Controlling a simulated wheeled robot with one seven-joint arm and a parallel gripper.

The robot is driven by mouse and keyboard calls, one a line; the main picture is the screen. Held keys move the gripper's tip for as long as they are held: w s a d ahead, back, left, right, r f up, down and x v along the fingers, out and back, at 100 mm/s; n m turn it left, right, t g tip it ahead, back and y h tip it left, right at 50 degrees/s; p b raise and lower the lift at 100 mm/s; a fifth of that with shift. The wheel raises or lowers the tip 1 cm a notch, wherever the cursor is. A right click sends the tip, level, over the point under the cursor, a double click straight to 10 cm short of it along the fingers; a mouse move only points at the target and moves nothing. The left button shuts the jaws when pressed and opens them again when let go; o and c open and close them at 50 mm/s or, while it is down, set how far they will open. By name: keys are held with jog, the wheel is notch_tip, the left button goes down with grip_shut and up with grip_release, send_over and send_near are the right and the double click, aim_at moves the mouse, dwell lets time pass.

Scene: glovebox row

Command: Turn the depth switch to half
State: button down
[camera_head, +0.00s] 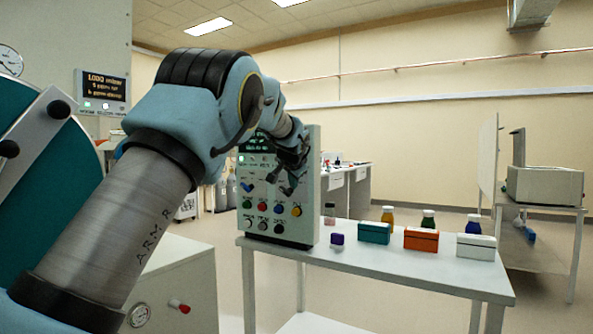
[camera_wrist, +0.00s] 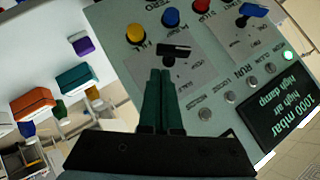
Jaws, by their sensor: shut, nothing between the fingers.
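The control panel (camera_head: 310,195) stands upright on the white table, its face towards me. In the wrist view it fills the right side (camera_wrist: 215,70). A black rotary switch (camera_wrist: 176,50) sits on a grey plate, its handle roughly crosswise in the wrist view. A blue-handled switch (camera_wrist: 252,10) sits on another plate. The labels are too blurred to tell which is the depth switch. My gripper (camera_wrist: 161,74) is shut and empty, its tips just short of the black switch; contact cannot be told. In the head view my gripper (camera_head: 289,180) partly covers the panel.
Yellow (camera_wrist: 135,32), blue (camera_wrist: 170,17) and red (camera_wrist: 201,6) buttons lie close beyond the black switch. Orange (camera_head: 421,239), teal (camera_head: 374,232) and white (camera_head: 476,246) boxes stand on the table right of the panel, with bottles behind. A small purple-topped item (camera_head: 337,240) stands nearer.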

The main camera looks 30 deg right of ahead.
jog(key=shift+w+a+f, duration=0.2)
jog(key=shift+w+f, duration=0.05)
jog(key=shift+f, duration=0.2)
jog(key=shift+w+a+f, duration=0.15)
jog(key=shift+w+f, duration=0.1)
jog(key=shift+f, duration=0.15)
